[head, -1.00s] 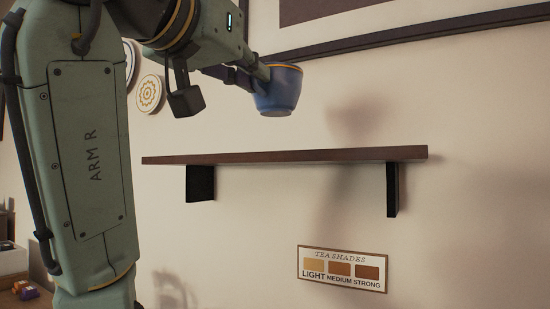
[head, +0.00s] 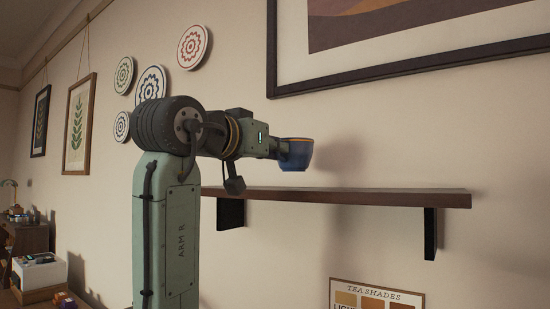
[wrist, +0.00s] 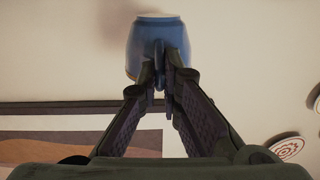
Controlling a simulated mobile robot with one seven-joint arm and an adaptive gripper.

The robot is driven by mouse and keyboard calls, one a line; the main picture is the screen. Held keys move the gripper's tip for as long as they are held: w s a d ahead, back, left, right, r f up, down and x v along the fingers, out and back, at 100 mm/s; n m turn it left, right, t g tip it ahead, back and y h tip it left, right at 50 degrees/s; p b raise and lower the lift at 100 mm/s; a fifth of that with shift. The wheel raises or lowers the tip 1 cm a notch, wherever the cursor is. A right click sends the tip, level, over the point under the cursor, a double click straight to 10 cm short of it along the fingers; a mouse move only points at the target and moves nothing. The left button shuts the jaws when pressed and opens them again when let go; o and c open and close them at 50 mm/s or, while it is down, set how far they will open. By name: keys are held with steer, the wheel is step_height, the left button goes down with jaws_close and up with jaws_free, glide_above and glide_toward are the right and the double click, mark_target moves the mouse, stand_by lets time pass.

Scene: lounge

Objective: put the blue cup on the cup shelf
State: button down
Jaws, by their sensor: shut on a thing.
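The blue cup (head: 297,155) has a yellow-orange rim and is upright in the head view. My gripper (head: 282,148) is shut on its left side and holds it above the dark wooden shelf (head: 400,198). A gap shows between the cup's base and the shelf top. In the wrist view the gripper's fingers (wrist: 165,82) close on the blue cup (wrist: 150,38), which appears upside down there. The shelf is not visible in the wrist view.
A framed picture (head: 400,72) hangs on the wall above the shelf. Several decorated plates (head: 193,47) hang at the left. A tea shades sign (head: 376,295) is below the shelf. The visible shelf top is bare.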

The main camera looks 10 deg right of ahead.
mark_target(286, 167)
steer(key=shift+f+p, duration=0.3)
steer(key=shift+f, duration=1.3)
steer(key=shift+f, duration=0.25)
steer(key=c, duration=1.8)
jaws_free()
steer(key=shift+r, duration=0.1)
steer(key=shift+r, duration=0.25)
steer(key=b+v, duration=0.4)
steer(key=v, duration=0.8)
steer(key=shift+b, duration=0.3)
